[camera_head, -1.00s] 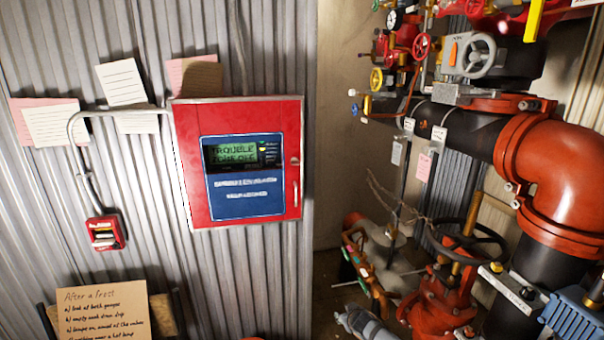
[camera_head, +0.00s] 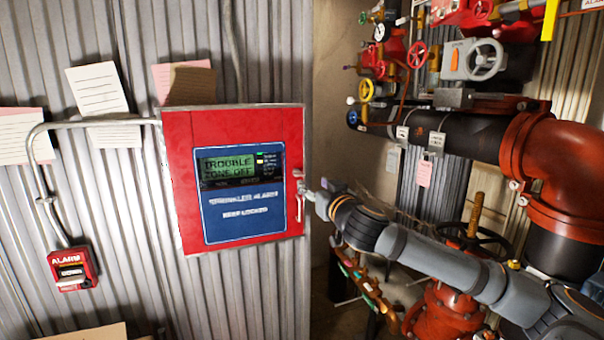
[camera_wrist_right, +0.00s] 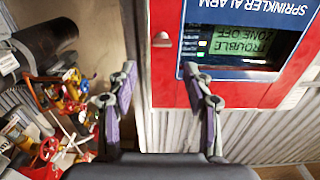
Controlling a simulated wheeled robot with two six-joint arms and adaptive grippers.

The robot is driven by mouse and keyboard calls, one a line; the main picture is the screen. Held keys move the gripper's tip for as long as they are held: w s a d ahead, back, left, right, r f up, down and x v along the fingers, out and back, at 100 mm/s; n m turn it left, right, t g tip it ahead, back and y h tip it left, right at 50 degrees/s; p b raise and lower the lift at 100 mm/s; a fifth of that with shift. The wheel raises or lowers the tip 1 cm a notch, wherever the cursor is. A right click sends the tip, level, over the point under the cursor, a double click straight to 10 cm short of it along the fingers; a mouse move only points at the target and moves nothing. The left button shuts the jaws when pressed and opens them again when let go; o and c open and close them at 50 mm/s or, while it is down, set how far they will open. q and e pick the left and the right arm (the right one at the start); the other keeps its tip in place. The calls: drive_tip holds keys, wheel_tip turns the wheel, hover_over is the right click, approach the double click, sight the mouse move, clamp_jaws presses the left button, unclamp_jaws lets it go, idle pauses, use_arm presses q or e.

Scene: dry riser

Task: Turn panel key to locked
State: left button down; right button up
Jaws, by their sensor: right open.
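The red alarm panel (camera_head: 180,170) hangs on the corrugated wall, with a blue face (camera_head: 240,225) and a lit display reading TROUBLE ZONE OFF. It shows upside down in the wrist view (camera_wrist_right: 165,90). A small pale key or lock (camera_wrist_right: 161,39) is on its red door, beyond my fingertips there. In the head view the lock area (camera_head: 297,173) is at the panel's right edge, with a pale handle (camera_head: 299,208) below it. My right gripper (camera_head: 309,190) is beside that edge, open and empty; its two fingers are apart in the wrist view (camera_wrist_right: 163,85). The key's angle is too small to tell.
A red alarm call point (camera_head: 73,270) and a conduit (camera_head: 38,165) are left of the panel. Red and black pipes (camera_head: 460,135), valves and handwheels (camera_head: 485,60) crowd the right side. Paper notes (camera_head: 98,88) hang on the wall.

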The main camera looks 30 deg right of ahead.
sight(300, 175)
drive_tip(key=p+x, duration=0.5)
drive_tip(key=x, duration=0.4)
drive_tip(key=shift+a+p, duration=0.1)
drive_tip(key=shift+p, duration=0.3)
drive_tip(key=shift+w+f, duration=0.1)
drive_tip(key=shift+w, duration=0.3)
use_arm(q)
wheel_tip(300, 175, up, 7)
drive_tip(key=w, duration=0.1)
drive_tip(key=shift+w+a, duration=0.15)
drive_tip(key=shift+a, duration=0.25)
use_arm(e)
drive_tip(key=shift+c, duration=0.4)
clamp_jaws()
